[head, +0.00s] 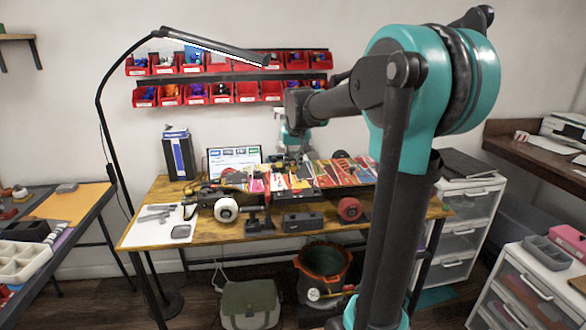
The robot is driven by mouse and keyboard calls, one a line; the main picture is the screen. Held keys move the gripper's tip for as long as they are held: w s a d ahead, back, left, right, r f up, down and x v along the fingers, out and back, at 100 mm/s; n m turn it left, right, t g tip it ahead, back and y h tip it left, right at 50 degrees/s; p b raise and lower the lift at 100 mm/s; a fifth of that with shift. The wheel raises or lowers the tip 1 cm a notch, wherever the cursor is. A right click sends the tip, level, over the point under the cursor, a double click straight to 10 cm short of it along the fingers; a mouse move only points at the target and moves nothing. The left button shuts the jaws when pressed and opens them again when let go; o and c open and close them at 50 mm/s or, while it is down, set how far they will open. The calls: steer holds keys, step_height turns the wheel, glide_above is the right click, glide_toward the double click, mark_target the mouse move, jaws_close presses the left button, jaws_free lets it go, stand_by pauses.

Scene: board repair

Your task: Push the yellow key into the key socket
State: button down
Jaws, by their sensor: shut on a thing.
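My gripper (291,158) is small in the head view, at the back of the wooden workbench (160,222), pointing down just behind the skateboard (325,173). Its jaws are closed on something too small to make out. I cannot make out the yellow key or the key socket. The board's edge and my gripper's own body hide the spot around the fingertips.
A black lamp (215,47) arches over the bench. Behind stand a dark blue box (179,154), a screen (234,161) and red wall bins (223,93). A white sheet (158,228) with dark tools lies at left. A bucket (323,282) and green bag (250,304) sit below.

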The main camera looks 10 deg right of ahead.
steer(key=w+d, duration=0.6)
steer(key=d, duration=0.4)
steer(key=shift+d, duration=0.15)
stand_by(1.0)
steer(key=shift+f, duration=0.1)
steer(key=shift+f, duration=4.8)
steer(key=shift+f, duration=1.25)
